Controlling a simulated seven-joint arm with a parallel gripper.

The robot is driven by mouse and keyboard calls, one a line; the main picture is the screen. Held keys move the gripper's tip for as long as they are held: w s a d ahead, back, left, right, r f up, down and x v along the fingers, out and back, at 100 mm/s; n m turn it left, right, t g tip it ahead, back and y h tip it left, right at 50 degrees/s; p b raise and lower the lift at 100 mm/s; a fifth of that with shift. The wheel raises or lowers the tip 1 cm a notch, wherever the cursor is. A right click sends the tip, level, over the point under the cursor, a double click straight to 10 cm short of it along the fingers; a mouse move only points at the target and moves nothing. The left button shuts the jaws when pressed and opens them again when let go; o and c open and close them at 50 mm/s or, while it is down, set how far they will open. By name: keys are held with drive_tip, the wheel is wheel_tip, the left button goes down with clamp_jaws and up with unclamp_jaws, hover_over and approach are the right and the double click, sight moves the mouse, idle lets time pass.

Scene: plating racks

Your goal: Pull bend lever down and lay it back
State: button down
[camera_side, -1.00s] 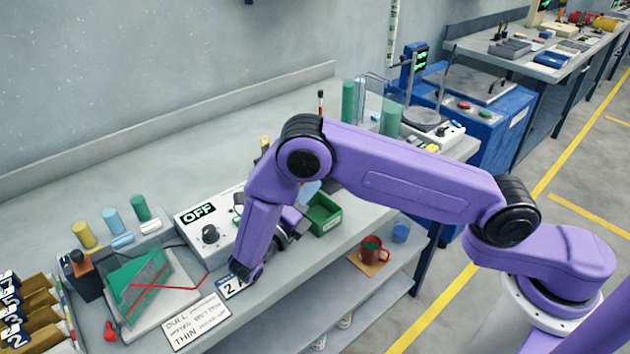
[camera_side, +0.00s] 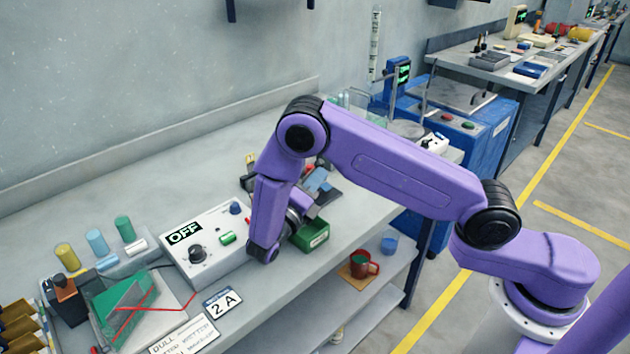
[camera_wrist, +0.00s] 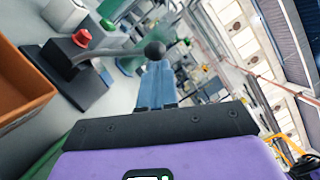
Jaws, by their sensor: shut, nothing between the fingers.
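In the wrist view, a dark-based fixture (camera_wrist: 85,88) carries a grey arm that runs to the right toward a black ball knob (camera_wrist: 154,49); this looks like the bend lever. My gripper (camera_wrist: 157,66) has its blue fingers together, with the ball at or just beyond their tips. I cannot tell whether they touch. In the side view my purple arm hides most of the fixture and the fingertips.
A green bin (camera_side: 312,237) is beside my wrist, and the OFF control box (camera_side: 207,262) is to its left. A red mug (camera_side: 364,265) sits on the lower shelf. The wrist view shows an orange bin (camera_wrist: 22,92) at left.

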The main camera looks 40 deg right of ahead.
drive_tip(key=shift+w+r, duration=0.1)
drive_tip(key=shift+w+r+n+y, duration=0.2)
drive_tip(key=shift+n+y, duration=0.1)
drive_tip(key=shift+n, duration=0.5)
drive_tip(key=shift+w+r+n, duration=0.1)
drive_tip(key=shift+n, duration=0.2)
drive_tip(key=w+r+n+y, duration=0.1)
drive_tip(key=w+r+n, duration=0.1)
drive_tip(key=w+n, duration=0.2)
drive_tip(key=shift+w+r, duration=0.4)
drive_tip(key=shift+w, duration=0.7)
